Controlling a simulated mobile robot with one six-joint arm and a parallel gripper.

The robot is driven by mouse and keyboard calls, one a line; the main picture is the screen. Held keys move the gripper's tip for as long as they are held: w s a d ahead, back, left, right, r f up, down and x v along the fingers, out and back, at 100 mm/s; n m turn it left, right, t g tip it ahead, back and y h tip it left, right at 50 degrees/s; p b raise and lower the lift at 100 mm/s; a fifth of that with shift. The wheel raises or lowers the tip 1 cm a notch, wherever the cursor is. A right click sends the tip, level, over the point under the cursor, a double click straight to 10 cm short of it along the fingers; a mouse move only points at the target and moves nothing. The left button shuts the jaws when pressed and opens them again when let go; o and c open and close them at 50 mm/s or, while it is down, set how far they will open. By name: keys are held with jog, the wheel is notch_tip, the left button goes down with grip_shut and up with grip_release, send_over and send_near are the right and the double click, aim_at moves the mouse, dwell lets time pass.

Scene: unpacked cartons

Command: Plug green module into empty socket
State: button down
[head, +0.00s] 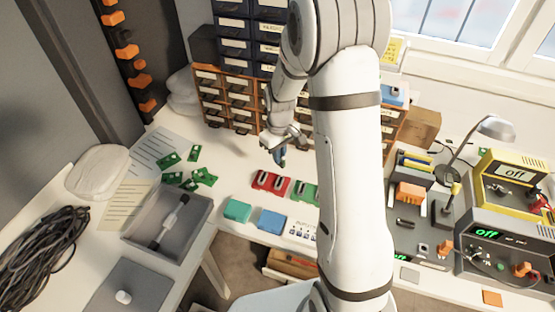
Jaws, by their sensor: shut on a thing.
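My gripper (281,138) is above the white table, left of my arm's large white link. It is shut on a small dark blue-green piece (281,158), which hangs below the fingers, apart from the blocks in front. Whether this piece is the green module cannot be told at this size. A red block (257,182) and a green block (299,193) with dark slots on top lie on the table below the gripper; my arm hides what is right of the green one. No empty socket can be made out for certain.
A teal block (237,210) and a blue block (270,222) lie near the table's front edge. Several green circuit boards (206,176) lie to the left, beside a grey tray (140,225). Drawer cabinets (226,104) stand behind the gripper. Instruments (487,236) stand at the right.

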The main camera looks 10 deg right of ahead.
jog(key=n, duration=0.3)
jog(key=f+n+b, duration=0.1)
jog(key=n, duration=0.2)
jog(key=shift+w+d+f, duration=0.1)
jog(key=shift+w, duration=0.05)
jog(key=shift+w+f+n+b, duration=0.15)
jog(key=shift+f+n+b, duration=1.15)
jog(key=shift+n, duration=1.65)
jog(key=shift+w+f+n+b, duration=0.15)
jog(key=shift+f+n+b, duration=1.15)
jog(key=shift+n, duration=1.7)
jog(key=shift+w+f+n+b, duration=0.15)
jog(key=shift+f+n+b, duration=1.15)
jog(key=shift+n, duration=1.65)
jog(key=shift+d+f+b, duration=0.1)
jog(key=shift+f+b, duration=0.55)
jog(key=shift+f, duration=0.1)
jog(key=c, duration=1.5)
grip_release()
jog(key=shift+o, duration=0.2)
